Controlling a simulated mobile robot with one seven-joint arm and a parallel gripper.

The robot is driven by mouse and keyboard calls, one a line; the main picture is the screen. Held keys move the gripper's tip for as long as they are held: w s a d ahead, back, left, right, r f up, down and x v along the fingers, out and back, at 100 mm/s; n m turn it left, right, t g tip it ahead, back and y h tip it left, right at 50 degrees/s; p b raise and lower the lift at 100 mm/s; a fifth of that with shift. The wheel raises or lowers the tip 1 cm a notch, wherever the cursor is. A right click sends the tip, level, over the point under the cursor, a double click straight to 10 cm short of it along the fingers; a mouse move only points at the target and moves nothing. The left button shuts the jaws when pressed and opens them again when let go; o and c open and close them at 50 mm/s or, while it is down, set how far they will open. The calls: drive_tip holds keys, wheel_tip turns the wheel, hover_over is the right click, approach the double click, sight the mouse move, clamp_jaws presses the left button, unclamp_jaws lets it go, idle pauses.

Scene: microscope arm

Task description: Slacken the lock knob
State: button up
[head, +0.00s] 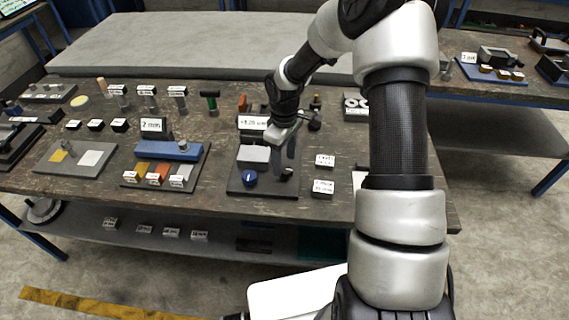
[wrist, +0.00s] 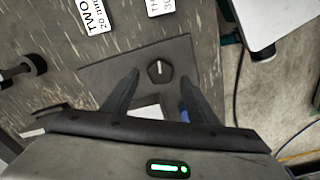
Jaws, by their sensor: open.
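A black faceted knob with a white pointer line (wrist: 160,71) sits on a dark base plate (wrist: 100,74). No label marks it as the lock knob. In the head view the plate (head: 240,189) lies near the bench's front edge, and the black knob (head: 287,174) is at its right, partly hidden by my gripper. My gripper (wrist: 159,80) is open above the plate, its fingertips either side of the knob in the wrist view, with gaps showing. In the head view my gripper (head: 283,156) points down. A blue knob (head: 250,179) is to the left on the plate.
A pale grey block (head: 254,154) stands on the plate behind the blue knob. A fixture with a blue bar (head: 182,150) stands to the left. A dark rod with round ends (wrist: 30,68) shows in the wrist view.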

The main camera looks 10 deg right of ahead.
sight(284, 168)
wheel_tip(284, 168, up, 15)
drive_tip(key=shift+p, duration=0.4)
